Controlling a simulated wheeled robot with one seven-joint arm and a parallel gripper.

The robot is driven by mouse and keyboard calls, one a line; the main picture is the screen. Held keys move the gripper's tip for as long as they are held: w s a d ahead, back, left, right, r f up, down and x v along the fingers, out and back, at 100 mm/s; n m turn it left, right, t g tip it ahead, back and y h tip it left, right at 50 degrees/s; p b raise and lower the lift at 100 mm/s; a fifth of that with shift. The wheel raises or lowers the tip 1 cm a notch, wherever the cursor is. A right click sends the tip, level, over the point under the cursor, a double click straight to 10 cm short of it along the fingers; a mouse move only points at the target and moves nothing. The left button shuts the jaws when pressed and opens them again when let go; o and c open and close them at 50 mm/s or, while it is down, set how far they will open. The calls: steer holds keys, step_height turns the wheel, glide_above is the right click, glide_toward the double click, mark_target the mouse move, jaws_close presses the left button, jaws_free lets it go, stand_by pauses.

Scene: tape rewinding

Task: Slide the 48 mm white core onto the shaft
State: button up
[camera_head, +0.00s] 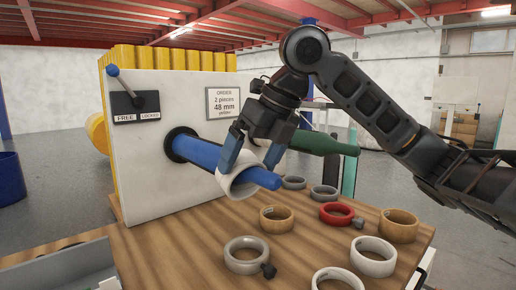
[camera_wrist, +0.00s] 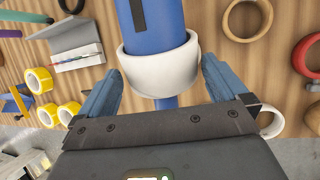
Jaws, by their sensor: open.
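The blue shaft (camera_head: 199,152) sticks out to the right from a black flange on the white panel. A white core (camera_head: 237,183) sits around the shaft near its free end, and the narrower blue tip shows beyond it. In the wrist view the white core (camera_wrist: 161,74) surrounds the shaft (camera_wrist: 152,28), with the tip (camera_wrist: 167,102) poking out below. My gripper (camera_head: 250,164) is open, with its blue fingers on either side of the core. In the wrist view there seem to be slight gaps between fingers and core; I cannot tell whether either touches.
On the wooden table (camera_head: 190,255) lie several loose cores: a red one (camera_head: 336,214), tan ones (camera_head: 276,219), grey ones (camera_head: 246,255) and white ones (camera_head: 373,256). A lever (camera_head: 125,86) on the panel leans toward FREE. A green tapered roller (camera_head: 315,141) is behind my gripper.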

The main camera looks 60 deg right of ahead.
steer(key=shift+x, duration=1.4)
steer(key=c, duration=0.7)
steer(key=shift+o, duration=0.2)
steer(key=shift+s+r+g+p, duration=0.1)
steer(key=shift+g+p, duration=0.4)
steer(key=shift+p, duration=0.35)
steer(key=shift+o, duration=0.2)
steer(key=shift+s+a+f+n+g+y+p, duration=0.1)
steer(key=shift+g+y+p, duration=0.1)
steer(key=shift+g+p, duration=0.45)
steer(key=shift+s+d+f+n+g+y+p, duration=0.15)
steer(key=shift+g+p, duration=0.25)
steer(key=shift+p, duration=0.4)
steer(key=shift+w+a+f+n+g+y+p, duration=0.15)
steer(key=shift+g+y+p, duration=0.1)
steer(key=shift+g+p, duration=0.4)
steer(key=shift+r, duration=0.3)
steer(key=shift+r+p, duration=0.5)
steer(key=shift+p, duration=0.05)
